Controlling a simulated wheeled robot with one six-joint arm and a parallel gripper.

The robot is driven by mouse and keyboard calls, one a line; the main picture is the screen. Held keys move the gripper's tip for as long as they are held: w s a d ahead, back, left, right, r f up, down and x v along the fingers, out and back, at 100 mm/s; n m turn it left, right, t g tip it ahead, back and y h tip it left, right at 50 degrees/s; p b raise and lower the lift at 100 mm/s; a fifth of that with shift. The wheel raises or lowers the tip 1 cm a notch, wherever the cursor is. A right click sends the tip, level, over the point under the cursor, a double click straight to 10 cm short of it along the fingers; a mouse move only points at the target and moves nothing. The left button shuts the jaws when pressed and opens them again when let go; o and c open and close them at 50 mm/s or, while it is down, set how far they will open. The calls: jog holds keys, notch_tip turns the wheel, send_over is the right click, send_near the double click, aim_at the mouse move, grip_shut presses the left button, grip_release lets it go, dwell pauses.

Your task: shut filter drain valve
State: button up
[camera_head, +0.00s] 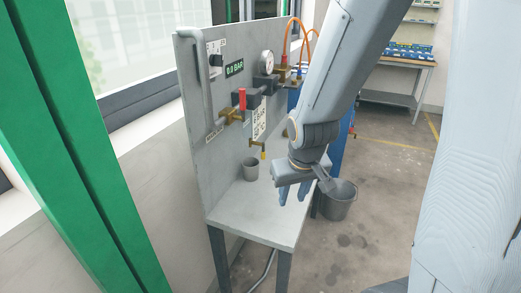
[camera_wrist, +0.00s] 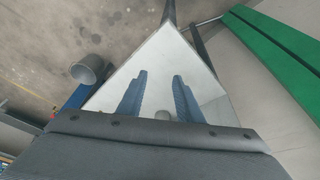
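A grey panel (camera_head: 190,90) stands upright at the back of a small bench. On it, a small brass valve with a yellow tip (camera_head: 257,147) hangs low, above and right of a grey cup (camera_head: 251,169). I take it for the filter drain valve; whether it is open or shut is too small to tell. A brass valve with a red upright handle (camera_head: 242,98) sits higher and to the left. My gripper (camera_head: 292,195) is open and empty above the bench's right side, pointing down, apart from the valves. Its parted fingers also show in the wrist view (camera_wrist: 160,78).
The bench top (camera_head: 240,215) is mostly bare. A metal bucket (camera_head: 340,203) is right of the bench; it also shows in the wrist view (camera_wrist: 90,70). A gauge (camera_head: 267,63) and orange hoses (camera_head: 300,35) are higher on the panel. A green post (camera_head: 80,150) stands left.

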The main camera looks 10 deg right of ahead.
jog(key=w+d+f+n+t, duration=0.1)
jog(key=w+f+t, duration=0.1)
jog(key=w, duration=0.4)
jog(key=w+d+f+t, duration=0.2)
jog(key=w+t, duration=0.1)
jog(key=w, duration=0.4)
jog(key=n+t+y+b, duration=0.25)
jog(key=t+y, duration=0.35)
jog(key=t, duration=0.3)
send_near(263, 153)
jog(key=w, duration=0.4)
jog(key=p+x, duration=0.1)
jog(key=x, duration=0.3)
jog(key=p+x, duration=0.1)
jog(key=x, duration=0.2)
jog(key=shift+s+a+f+p, duration=0.2)
jog(key=shift+a+p, duration=0.1)
grip_shut()
